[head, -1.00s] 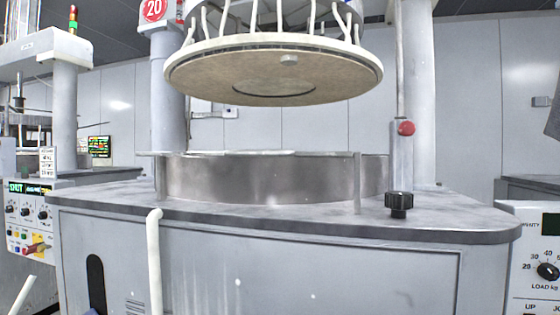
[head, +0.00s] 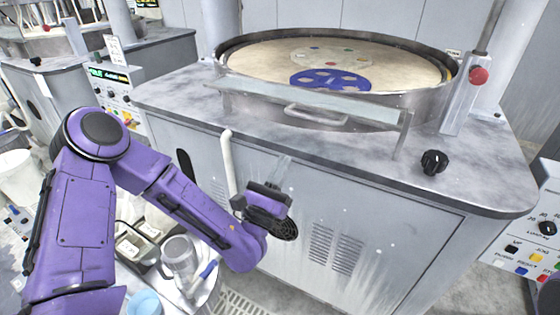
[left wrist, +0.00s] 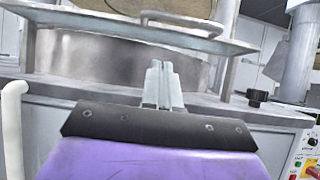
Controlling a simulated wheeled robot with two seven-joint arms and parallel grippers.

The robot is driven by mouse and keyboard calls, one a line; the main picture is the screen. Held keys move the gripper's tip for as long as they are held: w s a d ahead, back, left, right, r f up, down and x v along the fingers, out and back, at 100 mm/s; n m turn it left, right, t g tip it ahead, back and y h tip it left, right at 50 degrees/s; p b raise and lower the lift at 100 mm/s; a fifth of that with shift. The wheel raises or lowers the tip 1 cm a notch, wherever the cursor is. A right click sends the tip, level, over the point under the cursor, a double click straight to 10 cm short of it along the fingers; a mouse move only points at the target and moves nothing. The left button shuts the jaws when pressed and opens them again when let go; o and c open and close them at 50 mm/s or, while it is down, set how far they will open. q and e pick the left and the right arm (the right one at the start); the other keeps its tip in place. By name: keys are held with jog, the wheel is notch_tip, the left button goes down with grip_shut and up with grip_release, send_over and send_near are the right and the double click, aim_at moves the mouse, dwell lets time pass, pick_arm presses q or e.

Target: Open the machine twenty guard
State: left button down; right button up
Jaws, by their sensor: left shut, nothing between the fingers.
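The machine's guard (head: 325,101) is a long pale panel with a handle (head: 315,114) on its front. My left gripper (head: 284,166) is shut and empty, in front of the cabinet, below and apart from the guard. Its fingers (left wrist: 162,84) point toward the basin wall in the left wrist view. My right gripper is not in view.
The basin holds a tan platen (head: 390,62) with a blue perforated disc (head: 330,79). A red knob (head: 478,75) and a black knob (head: 434,161) stand at right. A white pipe (head: 227,160) rises before the cabinet. A cart with a clear jug (head: 180,258) is at lower left.

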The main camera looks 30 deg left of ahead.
pick_arm(q)
jog(key=w+r+p, duration=0.5)
jog(key=r, duration=0.1)
jog(key=shift+d+r, duration=0.15)
jog(key=shift+r, duration=0.15)
jog(key=shift+w, duration=0.15)
jog(key=r+g+p, duration=0.1)
jog(key=r+p, duration=0.2)
jog(key=shift+s+r, duration=0.2)
